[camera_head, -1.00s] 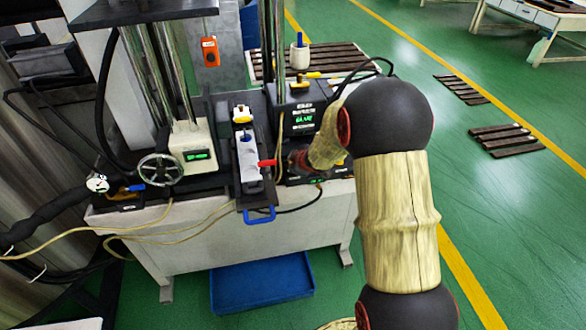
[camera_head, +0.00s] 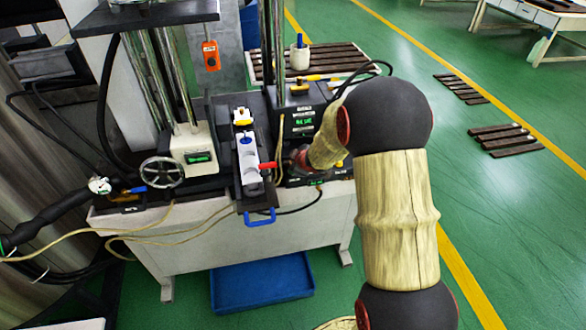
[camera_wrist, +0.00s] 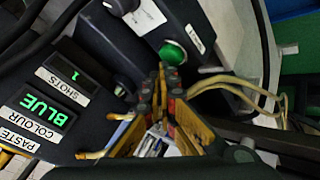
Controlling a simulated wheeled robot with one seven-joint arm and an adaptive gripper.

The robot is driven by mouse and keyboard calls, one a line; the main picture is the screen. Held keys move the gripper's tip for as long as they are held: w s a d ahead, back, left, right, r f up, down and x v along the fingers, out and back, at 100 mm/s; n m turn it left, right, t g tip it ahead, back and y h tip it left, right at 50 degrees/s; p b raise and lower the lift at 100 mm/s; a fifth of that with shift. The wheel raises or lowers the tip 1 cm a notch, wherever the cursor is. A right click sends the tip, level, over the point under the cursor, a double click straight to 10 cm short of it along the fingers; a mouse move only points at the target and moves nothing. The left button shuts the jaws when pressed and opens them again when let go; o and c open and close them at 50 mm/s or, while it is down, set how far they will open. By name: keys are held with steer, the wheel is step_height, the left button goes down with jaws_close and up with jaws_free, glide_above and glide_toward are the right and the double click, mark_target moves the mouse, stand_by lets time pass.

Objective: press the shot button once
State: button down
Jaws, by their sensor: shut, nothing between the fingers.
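A round green button (camera_wrist: 172,52) sits on a dark housing, next to a small white label too small to read. In the wrist view my gripper (camera_wrist: 162,70) is shut and empty. Its fingertips are at the lower left edge of the button in the picture; I cannot tell whether they touch it. A display panel (camera_wrist: 50,100) beside it shows "1" over the label SHOTS and "BLUE" over PASTE COLOUR. In the head view the dispenser box (camera_head: 303,122) with green text stands on the bench, and my wrist hides the button and fingers.
A white mould (camera_head: 249,165) on a dark holder with a blue handle (camera_head: 260,217) stands left of my wrist. A handwheel (camera_head: 162,172) is further left. Hoses cross the bench front. A blue tray (camera_head: 262,285) lies on the floor.

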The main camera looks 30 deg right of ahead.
steer(key=shift+r+p, duration=2.55)
steer(key=shift+r, duration=0.25)
steer(key=shift+f, duration=0.1)
steer(key=s+d+f+m+g+h, duration=0.2)
steer(key=s+d+f+m+g, duration=0.15)
steer(key=s, duration=0.45)
steer(key=s+a+r+m+g, duration=0.2)
steer(key=s+r+m+g, duration=0.15)
steer(key=s, duration=0.65)
steer(key=s+a+r+m+t+y, duration=0.1)
steer(key=s+a+r+t+y, duration=0.1)
steer(key=s+a+r, duration=1.7)
step_height(320, 180, up, 3)
steer(key=shift+s+a+t+y, duration=0.3)
steer(key=shift+s+a+t, duration=0.1)
steer(key=shift+a+t, duration=0.25)
